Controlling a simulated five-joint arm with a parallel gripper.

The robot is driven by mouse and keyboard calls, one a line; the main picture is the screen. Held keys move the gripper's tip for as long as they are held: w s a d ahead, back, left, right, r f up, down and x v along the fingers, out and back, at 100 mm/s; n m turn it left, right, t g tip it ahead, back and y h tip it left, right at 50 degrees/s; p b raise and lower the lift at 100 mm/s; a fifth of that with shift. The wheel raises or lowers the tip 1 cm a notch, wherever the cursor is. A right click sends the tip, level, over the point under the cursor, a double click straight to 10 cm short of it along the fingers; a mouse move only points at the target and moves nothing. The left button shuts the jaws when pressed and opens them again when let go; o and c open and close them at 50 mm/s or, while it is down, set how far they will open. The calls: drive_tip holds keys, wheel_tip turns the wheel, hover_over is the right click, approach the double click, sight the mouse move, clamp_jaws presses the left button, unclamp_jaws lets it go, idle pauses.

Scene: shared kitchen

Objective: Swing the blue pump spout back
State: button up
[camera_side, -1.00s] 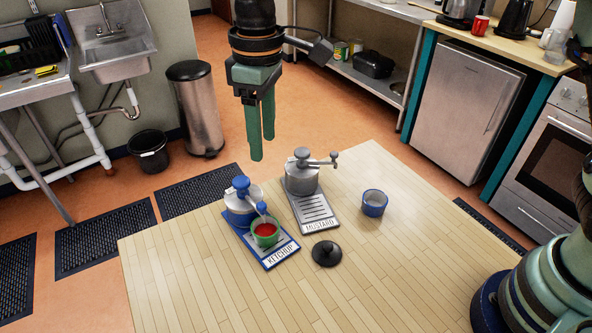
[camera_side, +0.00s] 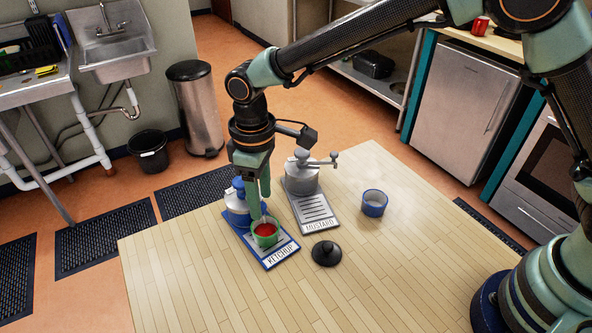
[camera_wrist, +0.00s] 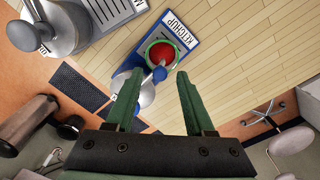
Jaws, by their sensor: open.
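The blue ketchup pump (camera_side: 236,207) stands at the back of a blue board labelled KETCHUP (camera_side: 281,255). A green cup with red sauce (camera_side: 265,233) sits on that board in front of the pump. In the wrist view the blue spout (camera_wrist: 158,74) points over the cup (camera_wrist: 162,52). My gripper (camera_side: 258,205) is low at the pump, its fingers partly hiding the spout in the side view. In the wrist view my gripper (camera_wrist: 153,82) is open, with a finger on each side of the spout. I cannot tell whether either finger touches it.
A grey mustard pump (camera_side: 301,178) on a labelled board (camera_side: 318,215) stands close to the right of my gripper. A blue cup (camera_side: 374,203) and a black lid (camera_side: 326,253) lie further right. The front of the wooden table (camera_side: 380,290) is clear.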

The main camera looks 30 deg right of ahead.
drive_tip(key=shift+f, duration=0.25)
clamp_jaws()
drive_tip(key=shift+r, duration=0.1)
idle(1.2)
